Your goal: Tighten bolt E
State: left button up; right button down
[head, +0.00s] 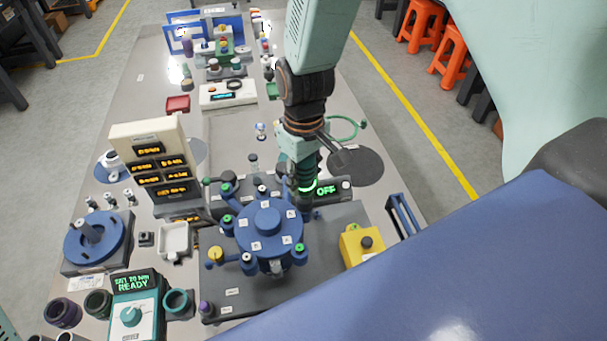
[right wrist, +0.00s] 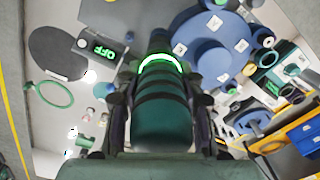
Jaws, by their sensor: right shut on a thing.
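My right gripper (head: 306,158) is shut on a dark green driver (right wrist: 160,118) with a lit green ring near its lower end. In the head view the driver (head: 305,174) points down at the back right edge of a round blue vessel (head: 266,224). Its tip is hard to see there, so I cannot tell whether it touches a bolt. My left gripper is not in view.
A display reading OFF (head: 327,190) stands just behind the vessel. A yellow button box (head: 361,244) is at its right. A cream panel with amber displays (head: 149,141) and a teal READY unit (head: 134,308) stand at the left. A dark round pad (head: 356,168) is bare.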

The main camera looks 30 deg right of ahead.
dwell(0.3)
jog(key=shift+f, duration=0.1)
dwell(0.6)
jog(key=shift+p, duration=0.4)
jog(key=shift+r+p, duration=2.4)
jog(key=shift+r, duration=0.15)
